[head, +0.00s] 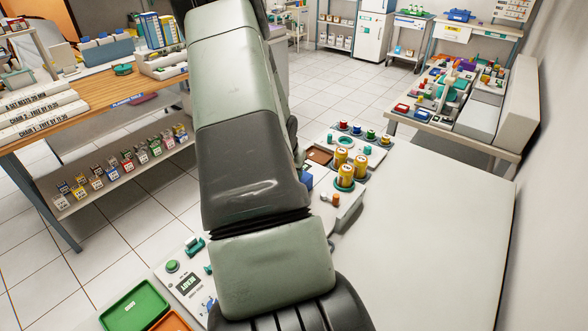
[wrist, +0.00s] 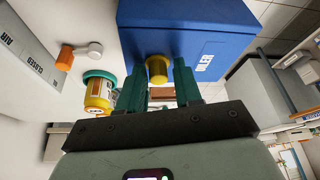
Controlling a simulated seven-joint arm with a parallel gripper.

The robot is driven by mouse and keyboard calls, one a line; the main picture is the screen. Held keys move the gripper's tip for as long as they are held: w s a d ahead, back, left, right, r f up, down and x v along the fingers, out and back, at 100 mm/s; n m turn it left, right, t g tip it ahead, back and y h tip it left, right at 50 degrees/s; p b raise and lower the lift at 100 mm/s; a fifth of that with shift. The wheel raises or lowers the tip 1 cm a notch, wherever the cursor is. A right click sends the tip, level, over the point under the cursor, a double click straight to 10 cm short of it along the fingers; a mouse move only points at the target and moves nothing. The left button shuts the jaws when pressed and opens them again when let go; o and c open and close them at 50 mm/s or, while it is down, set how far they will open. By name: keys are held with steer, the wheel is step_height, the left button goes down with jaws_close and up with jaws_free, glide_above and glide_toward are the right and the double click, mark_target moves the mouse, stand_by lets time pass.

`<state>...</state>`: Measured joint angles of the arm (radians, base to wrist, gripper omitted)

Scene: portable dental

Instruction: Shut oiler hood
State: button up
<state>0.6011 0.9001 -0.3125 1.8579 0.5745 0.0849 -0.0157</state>
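A blue box-shaped cover (wrist: 190,30), which I take to be the oiler hood, fills the upper middle of the wrist view. In the head view, a blue patch of the cover (head: 306,183) shows beside my arm, which hides the gripper. How far the hood is open is unclear.
A yellow canister on a green ring (wrist: 98,92) and an orange-tipped lever (wrist: 66,56) are left of the cover in the wrist view. In the head view, yellow canisters (head: 345,174) stand on the unit, beside a bare white tabletop (head: 430,220).

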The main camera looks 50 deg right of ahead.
steer(key=shift+o, duration=0.9)
steer(key=shift+d, duration=0.1)
steer(key=v, duration=1.1)
steer(key=shift+f, duration=0.1)
